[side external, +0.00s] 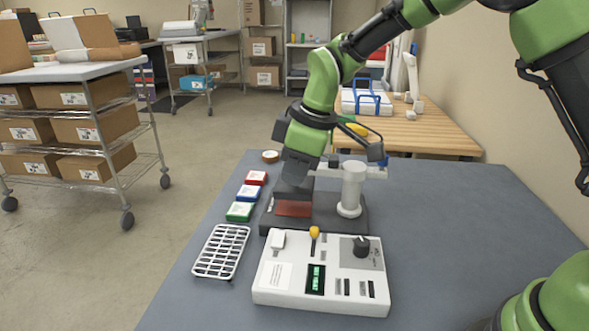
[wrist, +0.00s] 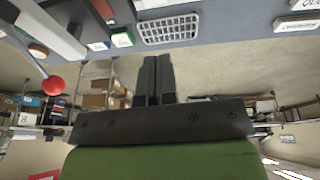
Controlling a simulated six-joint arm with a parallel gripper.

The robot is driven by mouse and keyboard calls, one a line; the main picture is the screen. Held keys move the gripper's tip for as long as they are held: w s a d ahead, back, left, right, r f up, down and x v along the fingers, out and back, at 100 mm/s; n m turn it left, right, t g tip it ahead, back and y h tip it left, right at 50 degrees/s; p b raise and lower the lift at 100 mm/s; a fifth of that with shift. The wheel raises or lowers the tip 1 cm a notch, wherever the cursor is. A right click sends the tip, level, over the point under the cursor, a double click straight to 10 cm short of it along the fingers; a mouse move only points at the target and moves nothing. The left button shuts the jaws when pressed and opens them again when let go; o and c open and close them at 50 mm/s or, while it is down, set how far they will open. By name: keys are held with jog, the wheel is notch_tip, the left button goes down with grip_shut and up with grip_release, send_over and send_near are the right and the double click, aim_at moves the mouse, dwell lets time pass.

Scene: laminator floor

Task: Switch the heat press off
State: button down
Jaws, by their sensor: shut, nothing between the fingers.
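The heat press (side external: 293,208) is a dark machine with a reddish plate and a pale column (side external: 351,188) on a grey table. In front of it is a white control box (side external: 330,292) with a white switch (side external: 277,240), a yellow-tipped lever (side external: 314,234), a black knob (side external: 361,246) and a lit green display (side external: 316,279), too small to read. In the wrist view my gripper (wrist: 159,62) is shut and empty. In the side view its dark body is above and behind the control box, over the press; its fingertips cannot be made out there.
A white wire rack (side external: 222,251) lies left of the control box. Red, blue and green blocks (side external: 240,211) line the table's left side. A red ball knob (wrist: 54,86) shows in the wrist view. The table's right side is clear.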

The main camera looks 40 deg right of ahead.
aim_at(277, 234)
jog(key=shift+w+d+r, duration=0.3)
jog(key=shift+w+d, duration=0.1)
jog(key=shift+w, duration=0.05)
jog(key=x, duration=1.3)
jog(key=shift+s+d+f, duration=0.1)
jog(key=shift+s+d, duration=0.15)
jog(key=shift+d, duration=0.15)
jog(key=shift+w+f, duration=0.1)
jog(key=shift+f, duration=0.4)
